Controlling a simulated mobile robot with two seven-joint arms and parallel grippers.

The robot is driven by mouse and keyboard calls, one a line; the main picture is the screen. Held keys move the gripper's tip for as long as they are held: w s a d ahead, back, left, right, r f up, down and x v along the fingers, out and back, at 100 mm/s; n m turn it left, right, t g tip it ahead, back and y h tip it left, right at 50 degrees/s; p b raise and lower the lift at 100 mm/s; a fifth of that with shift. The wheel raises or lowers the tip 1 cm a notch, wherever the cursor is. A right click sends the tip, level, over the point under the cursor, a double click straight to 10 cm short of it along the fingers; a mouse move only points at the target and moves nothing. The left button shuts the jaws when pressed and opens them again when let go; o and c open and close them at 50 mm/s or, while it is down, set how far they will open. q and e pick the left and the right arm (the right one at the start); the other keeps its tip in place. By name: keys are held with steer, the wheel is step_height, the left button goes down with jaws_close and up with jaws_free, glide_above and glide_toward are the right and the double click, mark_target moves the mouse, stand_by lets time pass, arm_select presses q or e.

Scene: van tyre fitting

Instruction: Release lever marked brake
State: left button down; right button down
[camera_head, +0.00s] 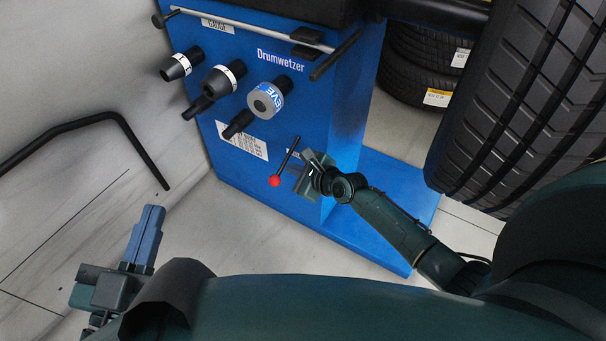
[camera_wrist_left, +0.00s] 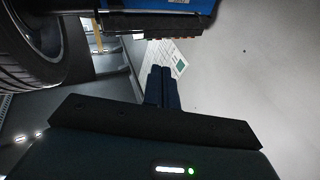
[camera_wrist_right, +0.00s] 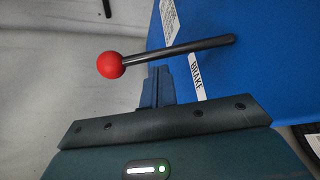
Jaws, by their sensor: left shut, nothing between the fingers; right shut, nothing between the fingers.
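The brake lever (camera_head: 286,161) is a dark rod with a red ball knob, on the blue machine's front, low and right of centre. In the right wrist view the lever (camera_wrist_right: 180,49) runs from the red knob at left up to the right, above a white label reading BRAKE (camera_wrist_right: 197,77). My right gripper (camera_head: 304,176) is shut and empty beside the lever; its fingertips (camera_wrist_right: 158,72) show just below the rod in the right wrist view. Whether they touch it I cannot tell. My left gripper (camera_head: 152,212) is shut and empty at the lower left, away from the machine; it also shows in the left wrist view (camera_wrist_left: 162,72).
The blue machine (camera_head: 345,100) carries several black cones and a grey collar (camera_head: 265,100) above the lever. A large tyre (camera_head: 525,100) stands at the right, with more tyres (camera_head: 415,60) behind. A black bent bar (camera_head: 90,121) is at the left. Floor at lower left is clear.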

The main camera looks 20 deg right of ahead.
steer(key=shift+a+r, duration=0.15)
steer(key=shift+r, duration=0.2)
arm_select(q)
steer(key=shift+r, duration=0.1)
steer(key=shift+w+a+p, duration=0.1)
steer(key=shift+a+p, duration=0.05)
steer(key=shift+p, duration=0.55)
arm_select(e)
steer(key=shift+s+a+r, duration=0.15)
steer(key=shift+r, duration=0.2)
